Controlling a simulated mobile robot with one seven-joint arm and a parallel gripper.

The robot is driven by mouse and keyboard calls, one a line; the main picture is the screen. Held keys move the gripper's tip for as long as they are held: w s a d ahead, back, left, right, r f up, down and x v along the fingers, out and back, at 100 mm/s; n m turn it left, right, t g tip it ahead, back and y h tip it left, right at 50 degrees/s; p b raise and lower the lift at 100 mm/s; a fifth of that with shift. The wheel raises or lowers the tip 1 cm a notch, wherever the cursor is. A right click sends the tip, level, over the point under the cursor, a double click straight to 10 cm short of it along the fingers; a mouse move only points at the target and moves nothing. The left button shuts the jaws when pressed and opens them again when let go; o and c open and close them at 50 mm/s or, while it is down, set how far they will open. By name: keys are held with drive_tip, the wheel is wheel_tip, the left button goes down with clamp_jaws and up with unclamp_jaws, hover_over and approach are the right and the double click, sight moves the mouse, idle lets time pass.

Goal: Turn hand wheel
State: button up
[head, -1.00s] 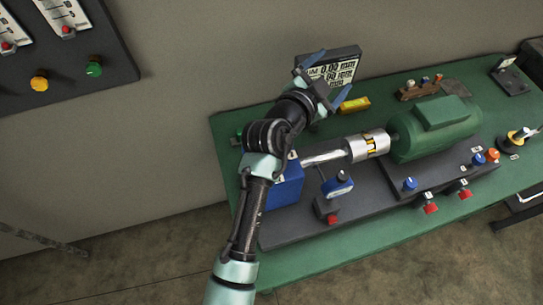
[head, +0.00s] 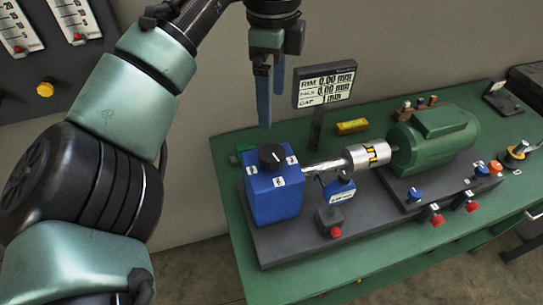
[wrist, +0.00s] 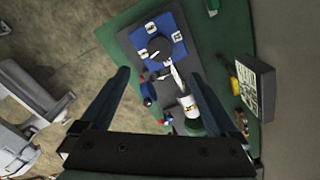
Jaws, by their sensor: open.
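A black round knob (head: 271,156), the most wheel-like part I see, sits on top of a blue box (head: 274,202) with white labels. The box stands at the left end of the dark base on the green table. My gripper (head: 271,110) points down above the box, apart from the knob, its fingers open and empty. In the wrist view the knob (wrist: 160,47) lies beyond the gap between the open fingertips (wrist: 160,73), with the blue box (wrist: 178,28) around it.
A display (head: 326,86) stands on a post close to the right of my gripper. A silver shaft (head: 345,160) joins the box to a green motor (head: 435,140). A blue-topped dial gauge (head: 338,187) stands in front of the shaft. A control panel (head: 60,45) hangs on the wall at left.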

sight(272, 153)
wheel_tip(272, 153, down, 13)
drive_tip(key=shift+r+p, duration=0.1)
drive_tip(key=shift+p, duration=0.45)
drive_tip(key=c, duration=1.4)
drive_tip(key=shift+o, duration=0.2)
drive_tip(key=shift+r+n+p, duration=0.1)
drive_tip(key=shift+n+p, duration=0.3)
drive_tip(key=shift+p, duration=0.05)
